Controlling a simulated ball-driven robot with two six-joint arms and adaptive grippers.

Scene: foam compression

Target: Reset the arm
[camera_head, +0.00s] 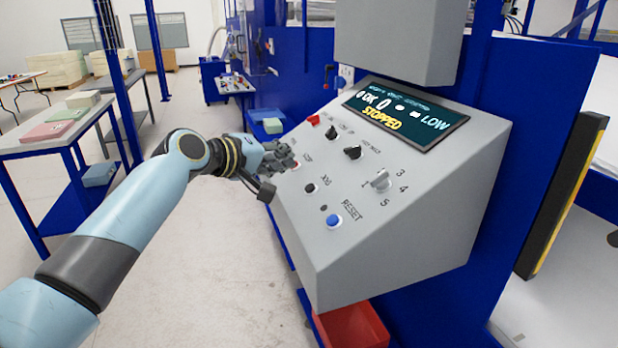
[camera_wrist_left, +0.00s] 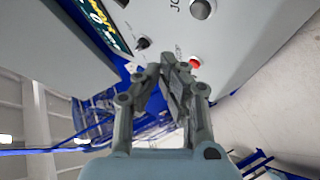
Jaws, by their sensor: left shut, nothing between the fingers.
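My left arm comes in from the left in the head view. Its gripper (camera_head: 284,160) is at the left edge of the grey control panel (camera_head: 400,245), close to a red button (camera_head: 296,165). In the left wrist view my left gripper (camera_wrist_left: 172,72) is shut and empty, with its tips near the red button (camera_wrist_left: 195,62). From these views I cannot tell whether the tips touch the panel. The panel's display (camera_head: 405,115) reads STOPPED and LOW. My right gripper is not in view.
The panel also has a blue RESET button (camera_head: 334,221), a dark JOG button (camera_head: 310,188), black knobs (camera_head: 353,152) and a grey numbered selector (camera_head: 380,179). A red bin (camera_head: 352,325) is below the panel. A table (camera_head: 50,140) stands at left. Open floor lies left of the panel.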

